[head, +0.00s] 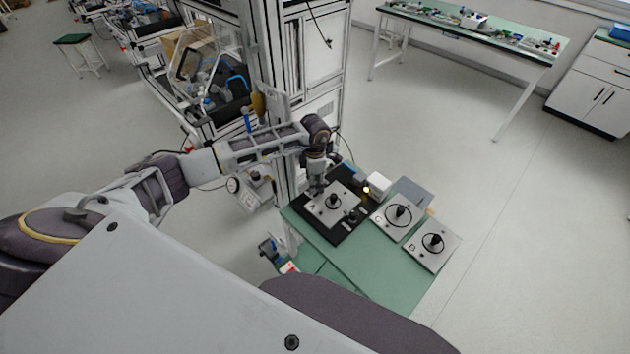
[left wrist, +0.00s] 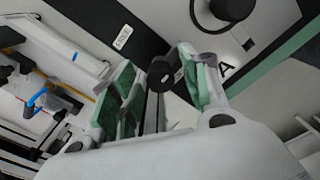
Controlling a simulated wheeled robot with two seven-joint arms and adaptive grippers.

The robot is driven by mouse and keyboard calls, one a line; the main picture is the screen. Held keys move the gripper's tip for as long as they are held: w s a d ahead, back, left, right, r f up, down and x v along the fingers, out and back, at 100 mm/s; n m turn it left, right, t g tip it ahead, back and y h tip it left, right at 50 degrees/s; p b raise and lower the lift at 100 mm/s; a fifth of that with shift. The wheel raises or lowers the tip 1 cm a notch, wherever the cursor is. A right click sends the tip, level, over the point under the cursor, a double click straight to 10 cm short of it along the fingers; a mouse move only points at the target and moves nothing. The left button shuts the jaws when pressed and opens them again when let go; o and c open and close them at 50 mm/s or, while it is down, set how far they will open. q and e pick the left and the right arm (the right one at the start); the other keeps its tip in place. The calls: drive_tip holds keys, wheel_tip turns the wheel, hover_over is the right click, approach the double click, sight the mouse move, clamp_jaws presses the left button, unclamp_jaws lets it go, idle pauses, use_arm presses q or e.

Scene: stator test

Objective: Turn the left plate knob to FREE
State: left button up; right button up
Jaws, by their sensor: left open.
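My left gripper (head: 316,188) points down over the left edge of plate A (head: 322,215), which sits on a black base (head: 345,236). In the left wrist view, my open left gripper (left wrist: 158,66) has its green-padded fingers spread on both sides of a small black knob (left wrist: 161,73). Whether a pad touches the knob cannot be told. A white label reading FREE (left wrist: 123,38) lies on the black base beyond the left finger. In the head view the gripper hides this knob; another small black knob (head: 351,216) shows at the plate's right side. My right gripper is not in view.
Plate A bears a large central black knob (head: 333,201). Two similar plates, C (head: 386,226) and another (head: 420,256), lie to the right on the green table (head: 378,272). A white box (head: 378,184) stands behind.

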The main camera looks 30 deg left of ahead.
use_arm(q)
drive_tip(key=shift+c, duration=0.4)
clamp_jaws()
drive_tip(key=shift+n, duration=0.4)
drive_tip(key=n+b, duration=0.1)
drive_tip(key=n, duration=0.2)
drive_tip(key=n+b, duration=0.1)
drive_tip(key=n, duration=0.3)
drive_tip(key=shift+n, duration=0.4)
drive_tip(key=n, duration=0.4)
drive_tip(key=shift+n, duration=2)
